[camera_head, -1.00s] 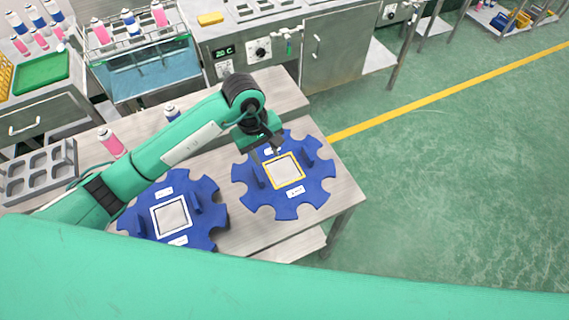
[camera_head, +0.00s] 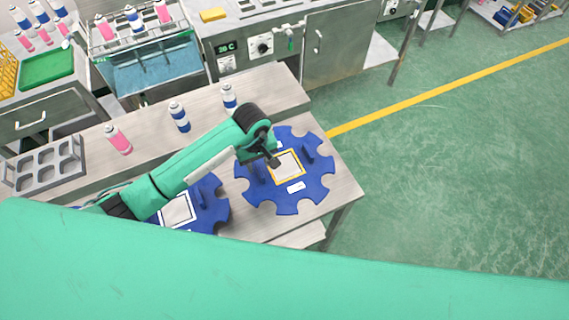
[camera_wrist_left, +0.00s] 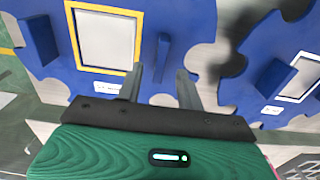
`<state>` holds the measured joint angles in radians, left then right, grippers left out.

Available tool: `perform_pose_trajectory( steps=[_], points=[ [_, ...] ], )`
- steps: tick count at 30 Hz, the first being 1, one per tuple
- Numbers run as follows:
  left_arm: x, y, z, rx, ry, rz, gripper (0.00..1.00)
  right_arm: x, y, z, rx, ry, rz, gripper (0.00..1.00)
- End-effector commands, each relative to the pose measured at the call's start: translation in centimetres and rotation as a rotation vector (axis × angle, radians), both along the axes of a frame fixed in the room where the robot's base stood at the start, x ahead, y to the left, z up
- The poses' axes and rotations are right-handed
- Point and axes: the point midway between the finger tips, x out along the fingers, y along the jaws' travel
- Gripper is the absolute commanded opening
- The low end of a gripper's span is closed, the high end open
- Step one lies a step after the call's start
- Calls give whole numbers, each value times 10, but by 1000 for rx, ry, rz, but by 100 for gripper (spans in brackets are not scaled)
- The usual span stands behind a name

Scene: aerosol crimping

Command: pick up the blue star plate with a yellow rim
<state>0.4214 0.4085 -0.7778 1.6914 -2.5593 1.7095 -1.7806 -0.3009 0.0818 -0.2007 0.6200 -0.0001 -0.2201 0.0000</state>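The blue star plate with a yellow rim (camera_head: 318,182) lies on the table's right end. Its yellow-edged square surrounds a pale panel, and upright blue handles stand on either side. My left gripper (camera_head: 274,162) is over its left part in the head view. In the left wrist view the gripper (camera_wrist_left: 160,78) is open, its two dark fingers apart. A blue handle (camera_wrist_left: 163,48) of the yellow-rimmed plate (camera_wrist_left: 195,28) appears between and beyond the fingertips; I cannot tell whether they touch. My right gripper is not in view.
A second blue star plate (camera_head: 213,211) with a white rim lies to the left, partly hidden by my arm; it also shows in the left wrist view (camera_wrist_left: 275,60). A pink can (camera_head: 118,139) and blue-white cans (camera_head: 179,117) stand behind. A grey rack (camera_head: 45,165) sits left.

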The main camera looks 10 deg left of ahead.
Motion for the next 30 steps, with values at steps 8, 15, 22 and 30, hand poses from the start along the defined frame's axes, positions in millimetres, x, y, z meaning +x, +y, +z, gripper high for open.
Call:
perform_pose_trajectory(
  steps=[8,15,22,30],
  points=[
    [-3,-2,-31,-2,2,2,37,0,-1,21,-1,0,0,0],
    [-3,-2,-39,-1,0,0,37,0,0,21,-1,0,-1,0],
    [-3,-2,-38,-1,-1,0,10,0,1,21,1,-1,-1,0],
    [-2,-2,-37,-2,-2,1,0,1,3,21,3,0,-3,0]
  ],
)
